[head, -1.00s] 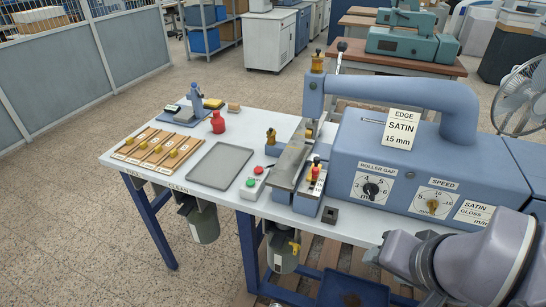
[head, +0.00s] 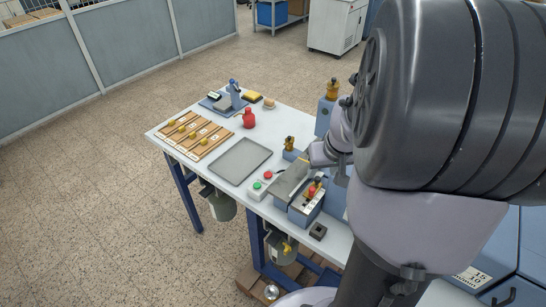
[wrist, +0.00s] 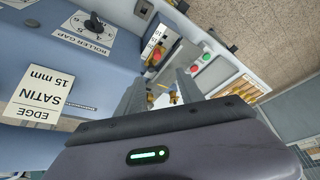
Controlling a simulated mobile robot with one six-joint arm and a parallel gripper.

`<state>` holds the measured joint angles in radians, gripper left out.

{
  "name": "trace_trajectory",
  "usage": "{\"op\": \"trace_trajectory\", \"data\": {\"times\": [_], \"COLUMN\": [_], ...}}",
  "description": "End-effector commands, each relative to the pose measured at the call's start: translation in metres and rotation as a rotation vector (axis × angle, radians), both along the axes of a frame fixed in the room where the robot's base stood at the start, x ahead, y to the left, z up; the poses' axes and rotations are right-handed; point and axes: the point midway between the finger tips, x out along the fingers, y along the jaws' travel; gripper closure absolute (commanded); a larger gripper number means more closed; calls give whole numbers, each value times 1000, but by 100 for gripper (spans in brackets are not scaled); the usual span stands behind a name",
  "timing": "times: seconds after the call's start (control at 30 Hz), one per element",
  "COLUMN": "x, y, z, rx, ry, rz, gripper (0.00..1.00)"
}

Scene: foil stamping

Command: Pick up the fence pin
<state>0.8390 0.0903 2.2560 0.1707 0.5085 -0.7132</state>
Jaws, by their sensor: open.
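A small brass-topped piece (head: 289,143) stands on a blue block at the left end of the machine's feed bed; it may be the fence pin, but I cannot tell for sure. My gripper (wrist: 161,83) is open, with two grey fingers apart and nothing visibly held. Small brass parts (wrist: 172,97) show between and beyond the fingers in the wrist view, partly hidden by them. In the head view my arm reaches over the machine, and its end is beside the grey feed bed (head: 288,182), right of the brass-topped piece.
The blue machine (wrist: 90,65) lies close beside my gripper. A red and green button box (head: 261,184), a grey tray (head: 240,160), a red bottle (head: 249,119) and wooden racks (head: 192,138) are on the white table. A small dark block (head: 318,231) sits near its front edge.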

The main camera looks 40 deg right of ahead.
Motion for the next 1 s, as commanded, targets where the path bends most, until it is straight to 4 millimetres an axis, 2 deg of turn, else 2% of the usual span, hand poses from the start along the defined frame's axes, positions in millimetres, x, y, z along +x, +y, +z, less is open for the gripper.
{"op": "trace_trajectory", "data": {"times": [0.2,0.33,0.53,0.73,0.83,1.0], "x": [19,31,40,51,53,54], "y": [-10,-17,-23,-36,-37,-38], "z": [-61,-93,-115,-152,-158,-156], "rx": [5,3,1,1,2,0], "ry": [4,3,2,1,1,1], "rz": [1,0,0,1,0,0], "gripper": [56,56,56,56,56,56]}}
